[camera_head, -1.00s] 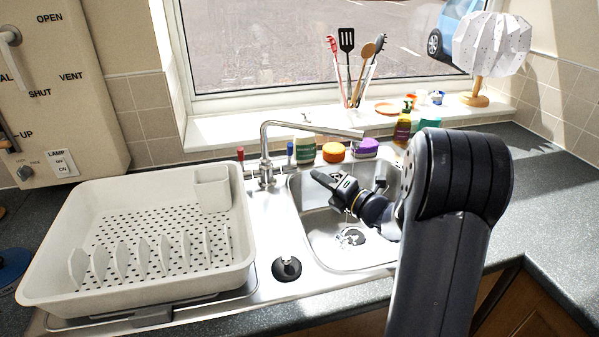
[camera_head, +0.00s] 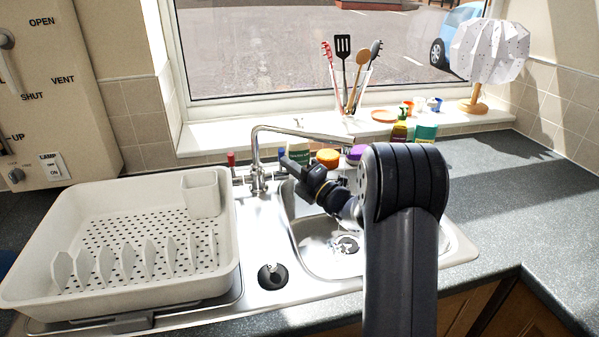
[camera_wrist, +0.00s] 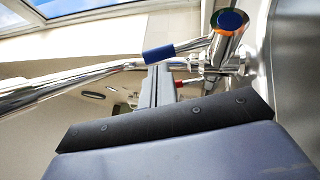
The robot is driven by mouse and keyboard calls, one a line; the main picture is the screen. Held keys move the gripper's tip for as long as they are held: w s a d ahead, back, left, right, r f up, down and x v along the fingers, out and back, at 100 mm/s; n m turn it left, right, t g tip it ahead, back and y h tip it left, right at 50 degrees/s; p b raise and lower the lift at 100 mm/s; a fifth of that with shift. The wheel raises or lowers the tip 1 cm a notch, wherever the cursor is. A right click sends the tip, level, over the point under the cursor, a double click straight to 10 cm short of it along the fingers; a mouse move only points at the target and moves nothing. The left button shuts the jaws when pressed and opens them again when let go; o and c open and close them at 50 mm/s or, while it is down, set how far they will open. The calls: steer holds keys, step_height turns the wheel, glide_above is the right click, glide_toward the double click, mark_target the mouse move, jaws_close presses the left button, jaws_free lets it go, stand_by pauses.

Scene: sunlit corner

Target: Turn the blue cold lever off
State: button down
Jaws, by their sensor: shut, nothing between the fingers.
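The chrome tap (camera_head: 257,172) stands behind the sink, its spout reaching right. Its blue cold lever (camera_head: 281,152) shows as a small blue tip on the tap's right side, partly hidden by my gripper. In the wrist view the lever's blue sleeve (camera_wrist: 160,53) sits at the end of a chrome rod. My gripper (camera_head: 284,161) is shut and empty, its tips right by the blue lever. In the wrist view my fingertips (camera_wrist: 160,68) are just below the sleeve in the picture; I cannot tell if they touch. The red lever (camera_head: 231,159) stands upright on the left.
A white dish rack (camera_head: 120,290) fills the left drainer. The sink bowl (camera_head: 315,250) lies under my arm. A green-labelled container (camera_head: 298,150), an orange-topped jar (camera_head: 327,158) and a purple item (camera_head: 356,153) stand behind the sink. The right worktop (camera_head: 520,200) is clear.

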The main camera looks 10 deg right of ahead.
steer(key=shift+w+a+r, duration=0.1)
steer(key=shift+w+r, duration=0.05)
steer(key=shift+w, duration=0.05)
stand_by(0.3)
steer(key=w+r+h+p, duration=0.1)
steer(key=p, duration=0.3)
steer(key=shift+w+m+g, duration=0.1)
steer(key=shift+m+g, duration=0.2)
steer(key=shift+m, duration=0.1)
steer(key=shift+r, duration=0.15)
